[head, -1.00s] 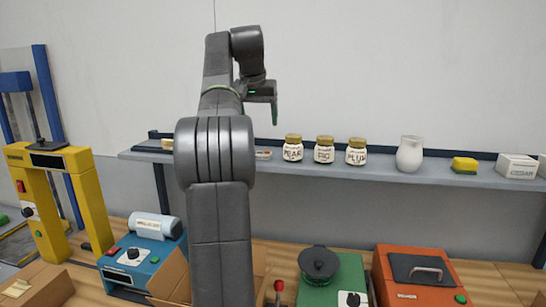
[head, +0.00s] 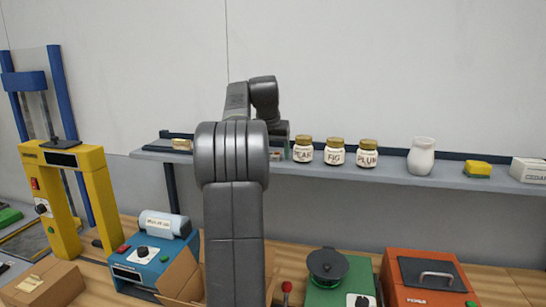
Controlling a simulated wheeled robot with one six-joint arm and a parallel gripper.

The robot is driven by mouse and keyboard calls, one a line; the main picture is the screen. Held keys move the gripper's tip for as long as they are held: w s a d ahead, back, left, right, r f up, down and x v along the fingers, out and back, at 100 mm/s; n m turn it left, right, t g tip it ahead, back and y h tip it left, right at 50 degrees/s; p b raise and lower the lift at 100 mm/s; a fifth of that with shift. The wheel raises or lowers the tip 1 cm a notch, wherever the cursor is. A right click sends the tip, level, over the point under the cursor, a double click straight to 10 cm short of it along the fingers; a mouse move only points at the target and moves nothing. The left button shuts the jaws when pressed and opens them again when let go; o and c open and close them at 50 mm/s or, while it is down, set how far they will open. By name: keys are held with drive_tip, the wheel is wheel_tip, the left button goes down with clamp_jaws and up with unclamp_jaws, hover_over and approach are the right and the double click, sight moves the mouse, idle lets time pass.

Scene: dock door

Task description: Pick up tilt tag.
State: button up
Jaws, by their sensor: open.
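I cannot make out which thing is the tilt tag. A small flat item (head: 276,156) lies on the wall shelf (head: 450,187), just left of the pear jar, partly hidden by my arm; its marking is too small to read. My gripper (head: 282,148) is in front of the shelf at this item, its fingers pointing down and largely hidden behind my arm. It is open, and nothing shows between its fingers.
Pear (head: 303,150), fig (head: 334,152) and plum (head: 367,153) jars stand close right of my gripper. A white jug (head: 421,157), yellow sponge (head: 478,169) and white box (head: 528,170) stand farther right. Below are blue (head: 150,262), green (head: 340,285) and orange (head: 425,278) machines.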

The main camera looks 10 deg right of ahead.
drive_tip(key=shift+c, duration=0.2)
drive_tip(key=c, duration=1)
drive_tip(key=shift+r, duration=0.1)
